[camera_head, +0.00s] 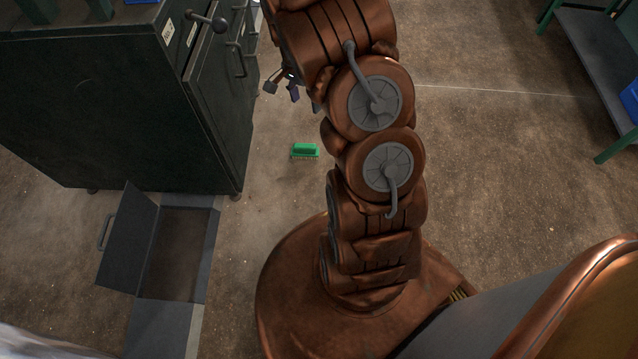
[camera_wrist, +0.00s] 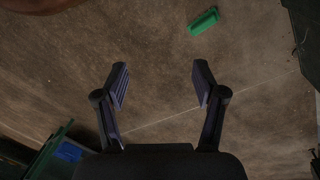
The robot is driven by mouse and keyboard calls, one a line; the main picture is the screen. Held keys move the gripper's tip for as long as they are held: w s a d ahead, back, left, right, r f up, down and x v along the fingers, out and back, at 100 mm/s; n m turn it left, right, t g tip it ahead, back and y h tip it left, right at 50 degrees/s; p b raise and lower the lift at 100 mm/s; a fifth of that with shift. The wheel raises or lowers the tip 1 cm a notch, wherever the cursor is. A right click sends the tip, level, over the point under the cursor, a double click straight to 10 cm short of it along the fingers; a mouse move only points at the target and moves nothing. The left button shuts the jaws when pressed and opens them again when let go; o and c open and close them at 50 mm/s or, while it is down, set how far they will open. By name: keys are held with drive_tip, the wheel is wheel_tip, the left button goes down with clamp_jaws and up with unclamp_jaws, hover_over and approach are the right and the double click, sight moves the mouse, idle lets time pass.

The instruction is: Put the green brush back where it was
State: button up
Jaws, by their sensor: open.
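The green brush (camera_head: 305,150) lies on the brown floor, bristles down, between the dark cabinet and my arm. It also shows in the wrist view (camera_wrist: 203,21), near the top edge, right of centre. My gripper (camera_wrist: 160,85) is open and empty, its two dark fingers spread over bare floor. The brush is beyond the fingertips and apart from them. In the head view my gripper (camera_head: 283,86) is partly hidden behind my arm, above the brush in the picture.
A dark cabinet (camera_head: 100,110) with door handles stands at the left. An open grey box (camera_head: 127,240) with raised flaps lies on the floor below it. A green-legged bench (camera_head: 590,45) with a blue bin (camera_head: 629,98) is at the upper right. The floor around the brush is clear.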

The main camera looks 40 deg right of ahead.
drive_tip(key=s+a+r+n, duration=0.8)
drive_tip(key=s+a+r, duration=0.4)
drive_tip(key=s+r, duration=0.2)
drive_tip(key=s+a+r+n+g, duration=0.1)
drive_tip(key=s+a+r+n, duration=0.1)
drive_tip(key=s, duration=0.6)
drive_tip(key=s+a+r+n+g, duration=0.1)
drive_tip(key=s+a+r+n, duration=0.1)
drive_tip(key=s+a+n, duration=0.3)
drive_tip(key=s+n, duration=0.1)
drive_tip(key=s, duration=0.2)
drive_tip(key=shift+y, duration=0.3)
drive_tip(key=shift+a+r, duration=0.1)
